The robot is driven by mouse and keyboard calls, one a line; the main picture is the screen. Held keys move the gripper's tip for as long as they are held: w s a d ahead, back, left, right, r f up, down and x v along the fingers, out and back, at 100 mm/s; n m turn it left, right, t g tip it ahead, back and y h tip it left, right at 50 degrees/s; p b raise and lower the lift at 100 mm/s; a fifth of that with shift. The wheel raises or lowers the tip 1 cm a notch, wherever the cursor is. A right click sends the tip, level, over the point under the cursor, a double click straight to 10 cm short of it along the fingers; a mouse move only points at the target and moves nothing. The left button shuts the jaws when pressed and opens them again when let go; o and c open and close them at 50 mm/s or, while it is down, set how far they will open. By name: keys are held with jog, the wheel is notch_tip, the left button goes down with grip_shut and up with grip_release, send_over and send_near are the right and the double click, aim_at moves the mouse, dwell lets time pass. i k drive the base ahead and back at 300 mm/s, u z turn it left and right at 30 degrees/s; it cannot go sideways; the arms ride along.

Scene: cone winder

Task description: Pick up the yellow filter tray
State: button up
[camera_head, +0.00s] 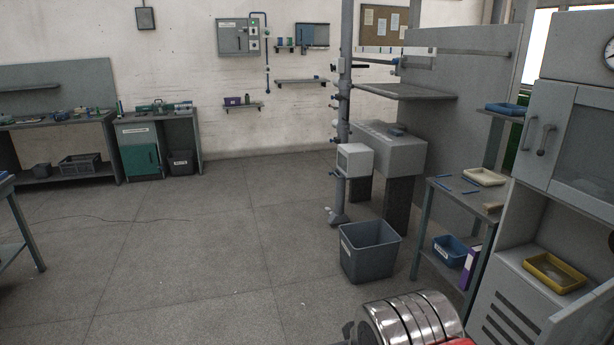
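The yellow filter tray (555,272) is a shallow rectangular tray with a raised rim. It sits at the right on the grey ledge of the cabinet-like machine, below its glazed door. The tray looks empty and lies flat. A shiny ribbed metal cylinder with a bit of red (408,322) shows at the bottom edge; I cannot tell whether it is part of me. My gripper is not in view.
A small table (440,192) left of the machine holds a cream tray (484,177), with a blue bin (450,250) and purple binder beneath. A grey bin (369,251) stands on the floor. A blue tray (506,109) sits higher up. Floor at centre left is clear except a thin cable.

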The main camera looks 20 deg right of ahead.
aim_at(550, 270)
jog(key=z, duration=0.2)
jog(key=i, duration=1.45)
jog(key=z, duration=0.5)
jog(key=i, duration=0.75)
jog(key=z, duration=0.75)
jog(key=i, duration=0.6)
jog(key=z, duration=0.95)
jog(key=i, duration=0.8)
jog(key=z, duration=0.45)
